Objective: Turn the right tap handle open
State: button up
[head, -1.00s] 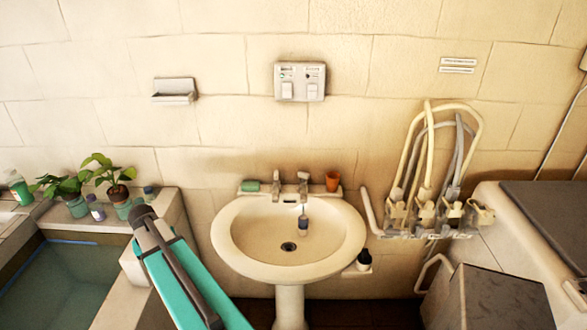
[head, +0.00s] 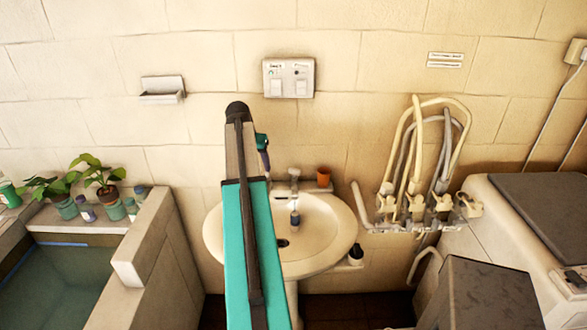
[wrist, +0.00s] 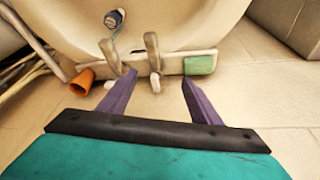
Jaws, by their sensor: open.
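The right tap (head: 294,178) stands on the back ledge of the white basin (head: 340,240), left of an orange cup (head: 323,176). In the wrist view, which shows the basin upside down, the right tap (wrist: 110,57) is on the left, partly behind a finger. The left tap (wrist: 152,50) lines up with the gap between my fingers; my arm hides it in the head view. My gripper (wrist: 158,77) is open with nothing between its purple fingers. In the head view my gripper (head: 264,155) is above the basin's back edge, up and left of the right tap.
A green soap (wrist: 200,65) lies on the ledge beside the left tap. A small blue-topped object (head: 295,218) is in the basin. Pale hoses (head: 420,160) hang at the right. A low wall (head: 155,240) and potted plants (head: 103,177) are at the left.

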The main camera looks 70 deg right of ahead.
aim_at(294, 170)
jog(key=s+d+r+m, duration=0.2)
jog(key=s+d+r, duration=0.4)
jog(key=s, duration=0.3)
jog(key=shift+s+d+g+h, duration=0.3)
jog(key=shift+d, duration=0.15)
jog(key=shift+f, duration=0.2)
jog(key=shift+p+x, duration=2.65)
jog(key=shift+x, duration=4.15)
jog(key=shift+c, duration=0.5)
